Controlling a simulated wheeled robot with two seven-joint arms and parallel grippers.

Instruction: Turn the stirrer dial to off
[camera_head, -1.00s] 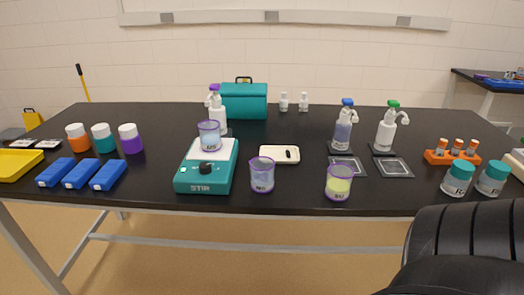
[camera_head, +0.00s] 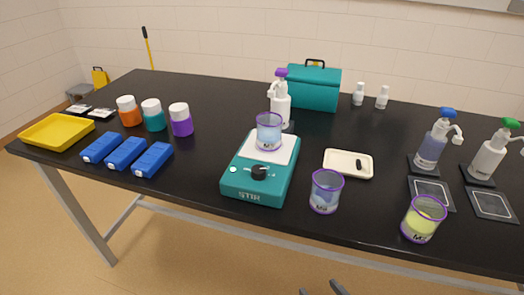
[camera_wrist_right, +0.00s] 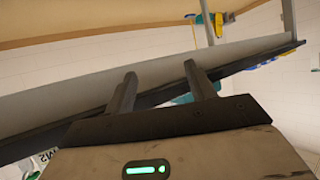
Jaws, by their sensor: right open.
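The teal stirrer (camera_head: 243,185) stands near the table's front edge in the head view, with "STIR" on its front. Its black dial (camera_head: 259,172) is on the front of the top face; I cannot tell its setting. A purple-rimmed beaker (camera_head: 269,132) of pale blue liquid sits on the white plate (camera_head: 286,149). My right gripper (camera_head: 336,288) shows only as dark fingertips at the bottom edge, below and in front of the table, apart from the stirrer. In the right wrist view its two fingers (camera_wrist_right: 160,85) are spread with nothing between them. My left gripper does not show.
A blue-liquid beaker (camera_head: 325,192) stands close right of the stirrer, and a yellow-liquid beaker (camera_head: 423,219) farther right. A cream tray (camera_head: 336,172) lies behind them. Blue blocks (camera_head: 127,153) lie to the left. A pump bottle (camera_head: 281,108) stands behind the stirrer.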

